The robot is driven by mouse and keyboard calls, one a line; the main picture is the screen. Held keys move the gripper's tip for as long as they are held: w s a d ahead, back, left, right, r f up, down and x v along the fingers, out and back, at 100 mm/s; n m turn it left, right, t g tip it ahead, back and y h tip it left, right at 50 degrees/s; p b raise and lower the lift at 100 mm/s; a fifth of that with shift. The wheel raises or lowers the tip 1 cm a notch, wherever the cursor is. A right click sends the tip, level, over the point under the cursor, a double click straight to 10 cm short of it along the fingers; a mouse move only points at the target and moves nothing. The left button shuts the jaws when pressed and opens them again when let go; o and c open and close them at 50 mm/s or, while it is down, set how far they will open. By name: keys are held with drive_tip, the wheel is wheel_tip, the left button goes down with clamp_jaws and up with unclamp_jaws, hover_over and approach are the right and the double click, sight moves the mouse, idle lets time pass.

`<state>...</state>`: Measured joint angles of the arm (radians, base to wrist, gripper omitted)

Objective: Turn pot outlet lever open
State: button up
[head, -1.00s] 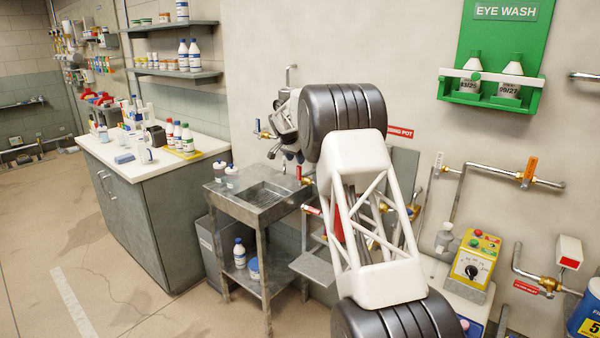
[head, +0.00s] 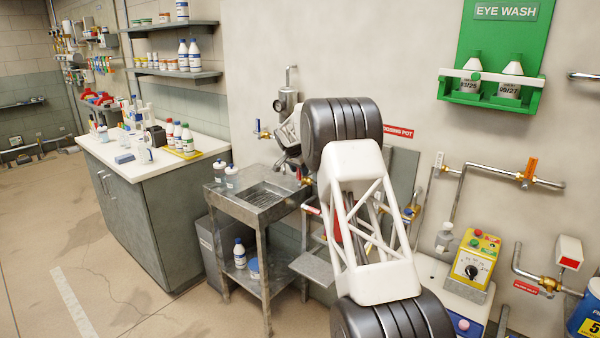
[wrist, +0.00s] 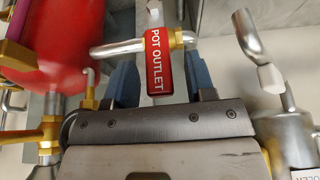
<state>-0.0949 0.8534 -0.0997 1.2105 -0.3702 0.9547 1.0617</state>
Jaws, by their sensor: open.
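In the wrist view a red plate lettered POT OUTLET (wrist: 153,60) lies between the two blue fingers of my gripper (wrist: 161,72). The fingers are open, one on each side of the plate, with gaps showing. A bright metal pipe (wrist: 120,48) comes in from the left behind the plate, and a brass fitting (wrist: 183,38) sits at its right. I cannot tell the lever's handle apart from the plate here. In the head view my wrist and forearm hide most of the outlet, above the right side of the metal sink stand (head: 262,214).
In the wrist view a red rounded vessel (wrist: 55,40) and brass fittings (wrist: 45,133) are close on the left. A bent metal pipe (wrist: 250,40) is close on the right.

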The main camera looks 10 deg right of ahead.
drive_tip(key=shift+w+d+f, duration=0.15)
drive_tip(key=shift+w+f, duration=0.05)
drive_tip(key=shift+f, duration=0.3)
clamp_jaws()
